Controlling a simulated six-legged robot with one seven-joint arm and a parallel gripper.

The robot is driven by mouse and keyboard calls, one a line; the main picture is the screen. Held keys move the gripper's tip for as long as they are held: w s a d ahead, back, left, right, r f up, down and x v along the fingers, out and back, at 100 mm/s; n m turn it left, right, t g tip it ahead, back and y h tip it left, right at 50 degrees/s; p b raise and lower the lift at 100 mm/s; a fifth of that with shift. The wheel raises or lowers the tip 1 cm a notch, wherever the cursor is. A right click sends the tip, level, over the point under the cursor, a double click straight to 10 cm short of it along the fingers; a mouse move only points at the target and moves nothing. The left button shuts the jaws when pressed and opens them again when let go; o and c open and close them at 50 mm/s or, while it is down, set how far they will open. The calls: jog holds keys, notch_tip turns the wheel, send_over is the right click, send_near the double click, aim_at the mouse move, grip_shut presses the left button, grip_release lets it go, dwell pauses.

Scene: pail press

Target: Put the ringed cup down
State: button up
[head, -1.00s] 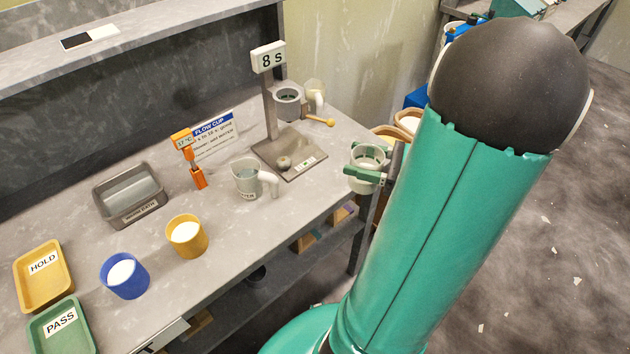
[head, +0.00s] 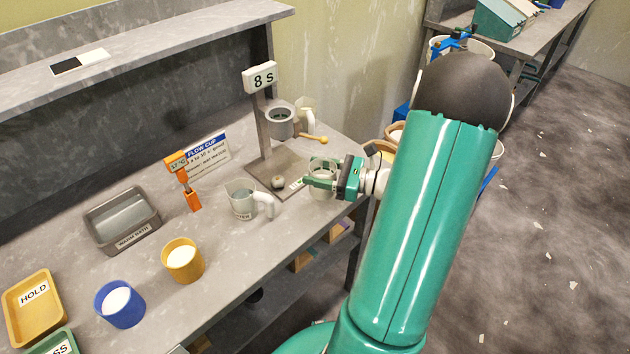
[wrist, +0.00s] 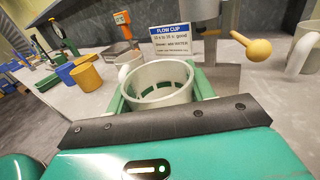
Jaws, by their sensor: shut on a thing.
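My gripper (head: 322,184) is shut on a pale cup (wrist: 160,68), with its green fingers on opposite sides of it. The cup is roughly upright, with green ring-like marks inside its wall in the wrist view. In the head view the held cup (head: 323,166) is at the right end of the grey bench (head: 222,262), just right of the stand's base plate (head: 296,184). I cannot tell whether its bottom touches the bench; the fingers hide part of it.
The stand with the "8 S" sign (head: 261,77) has a grey ring holder (head: 279,124). A yellow-ended stick (head: 322,140) and a pale mug (head: 305,112) are behind the cup. A labelled jug (head: 242,203) stands left. The bench's front edge is close.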

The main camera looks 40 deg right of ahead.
jog(key=shift+w+d+f, duration=0.1)
jog(key=shift+w+f, duration=0.35)
jog(key=shift+f, duration=0.1)
jog(key=shift+w+f, duration=0.2)
jog(key=shift+f, duration=1.45)
jog(key=shift+f, duration=0.1)
jog(key=o, duration=1)
jog(key=shift+s+d, duration=0.1)
jog(key=shift+s, duration=0.1)
jog(key=v, duration=1.1)
jog(key=shift+s, duration=0.3)
